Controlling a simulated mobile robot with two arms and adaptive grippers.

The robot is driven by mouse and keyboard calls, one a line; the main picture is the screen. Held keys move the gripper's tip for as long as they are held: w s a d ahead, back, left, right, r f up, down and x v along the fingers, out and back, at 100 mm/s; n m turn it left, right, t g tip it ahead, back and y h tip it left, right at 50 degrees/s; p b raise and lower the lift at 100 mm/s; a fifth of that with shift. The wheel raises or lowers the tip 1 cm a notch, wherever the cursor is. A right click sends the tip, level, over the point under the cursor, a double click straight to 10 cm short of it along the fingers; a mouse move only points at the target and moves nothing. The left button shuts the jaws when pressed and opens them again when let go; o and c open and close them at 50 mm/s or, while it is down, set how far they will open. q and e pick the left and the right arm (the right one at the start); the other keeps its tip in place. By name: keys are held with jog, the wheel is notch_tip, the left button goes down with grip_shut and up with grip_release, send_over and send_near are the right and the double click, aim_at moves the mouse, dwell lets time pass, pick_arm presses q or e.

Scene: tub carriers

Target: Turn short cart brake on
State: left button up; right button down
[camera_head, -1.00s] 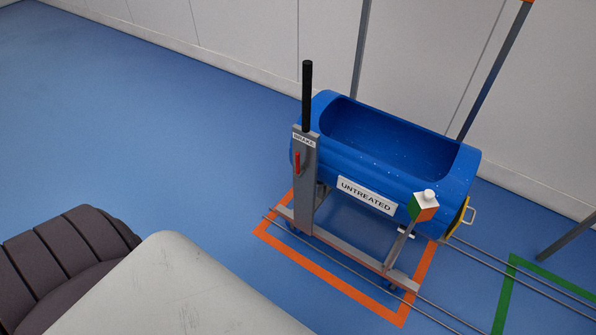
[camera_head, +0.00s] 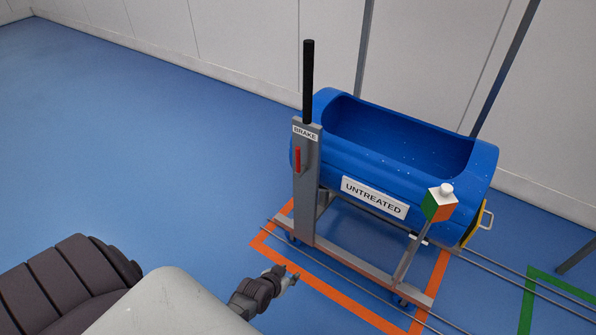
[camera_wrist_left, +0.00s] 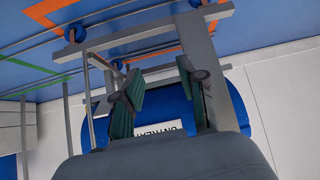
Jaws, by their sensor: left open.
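The short cart (camera_head: 350,262) has a grey frame carrying a blue tub (camera_head: 345,165) labelled UNTREATED. At its left end a grey post (camera_head: 307,185) bears a BRAKE label, a small red lever (camera_head: 298,158) pointing up, and a tall black handle (camera_head: 308,80) on top. My left gripper (camera_head: 288,274) is low in front of the cart, below the post, apart from the lever. In the left wrist view its fingers (camera_wrist_left: 158,78) are spread and empty, with the tub (camera_wrist_left: 250,105) and cart frame (camera_wrist_left: 160,35) beyond, appearing upside down. The right gripper is not in view.
The cart stands on rails (camera_head: 480,265) inside an orange floor outline (camera_head: 345,297). A green outline (camera_head: 528,305) lies to the right. A knob-topped coloured box (camera_head: 440,205) stands at the cart's front right. A white wall runs behind; blue floor at left is clear.

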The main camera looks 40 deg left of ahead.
pick_arm(q)
jog(key=w+a+r+n+t+y+b, duration=0.1)
jog(key=w+a+r+t+b, duration=0.35)
jog(key=w+r, duration=0.4)
jog(key=t+y+b, duration=0.2)
jog(key=t+b, duration=0.2)
jog(key=b, duration=0.3)
send_near(297, 153)
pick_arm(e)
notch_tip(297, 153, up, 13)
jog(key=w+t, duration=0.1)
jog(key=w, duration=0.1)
pick_arm(q)
jog(key=shift+n, duration=0.3)
jog(key=b+x, duration=0.2)
jog(key=x, duration=0.8)
jog(key=shift+w+a+b, duration=0.15)
jog(key=shift+w+b, duration=0.2)
jog(key=shift+w, duration=0.1)
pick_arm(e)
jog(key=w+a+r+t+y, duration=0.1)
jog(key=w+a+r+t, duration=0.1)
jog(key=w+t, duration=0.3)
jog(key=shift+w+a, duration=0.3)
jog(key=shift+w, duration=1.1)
pick_arm(q)
grip_shut()
